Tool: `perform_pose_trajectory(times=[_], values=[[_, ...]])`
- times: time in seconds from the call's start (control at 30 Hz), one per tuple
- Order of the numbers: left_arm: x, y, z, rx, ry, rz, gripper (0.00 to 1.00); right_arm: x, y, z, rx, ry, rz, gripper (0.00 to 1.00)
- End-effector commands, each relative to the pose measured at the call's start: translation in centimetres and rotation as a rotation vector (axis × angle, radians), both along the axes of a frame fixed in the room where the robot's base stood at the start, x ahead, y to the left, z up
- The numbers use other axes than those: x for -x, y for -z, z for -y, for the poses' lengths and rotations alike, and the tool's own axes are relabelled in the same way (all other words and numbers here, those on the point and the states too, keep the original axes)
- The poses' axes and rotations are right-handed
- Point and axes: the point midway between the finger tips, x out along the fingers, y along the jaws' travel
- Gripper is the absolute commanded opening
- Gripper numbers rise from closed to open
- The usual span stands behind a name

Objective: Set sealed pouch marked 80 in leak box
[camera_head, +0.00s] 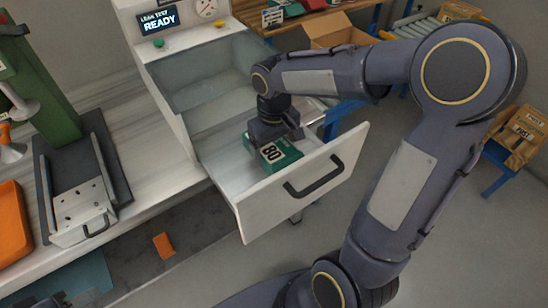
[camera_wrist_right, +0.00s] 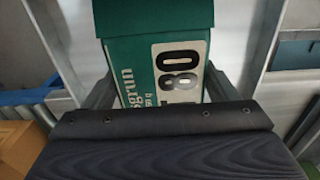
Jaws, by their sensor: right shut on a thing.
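The green pouch marked 80 (camera_head: 278,153) is inside the pulled-out drawer of the leak box (camera_head: 222,166), near its front panel. In the right wrist view the pouch (camera_wrist_right: 172,62) shows its white label with a large 80, between the two fingers. My right gripper (camera_head: 272,138) reaches down into the drawer and is shut on the pouch. I cannot tell whether the pouch touches the drawer floor. The leak box's screen (camera_head: 158,21) reads "LEAK TEST READY". My left gripper is not clearly in view.
The drawer's front panel with its black handle (camera_head: 314,177) stands out over the floor. A green press (camera_head: 40,85) and an orange tray (camera_head: 12,222) are at the left. Cardboard boxes (camera_head: 340,32) stand at the back, and brown bags (camera_head: 520,135) at the right.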

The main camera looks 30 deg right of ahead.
Motion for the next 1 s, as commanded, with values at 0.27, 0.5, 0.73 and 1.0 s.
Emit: perform_pose_trajectory(times=[0.27, 0.5, 0.73, 1.0], values=[[0.0, 0.4, 0.0, 0.000, 0.000, 0.000, 0.36, 0.1, 3.9, 0.0, 0.000, 0.000, -0.003, 0.65], [0.0, 0.3, 0.0, 0.000, 0.000, 0.000, 0.36, 0.0, 4.2, 0.0, 0.000, 0.000, 0.000, 0.65], [0.0, 0.6, 0.0, 0.000, 0.000, 0.000, 0.36, 0.0, 4.5, 0.0, 0.000, 0.000, -0.001, 0.85], [0.0, 0.6, 0.0, 0.000, 0.000, 0.000, 0.36, 0.0, 4.5, 0.0, 0.000, 0.000, -0.002, 1.00]])
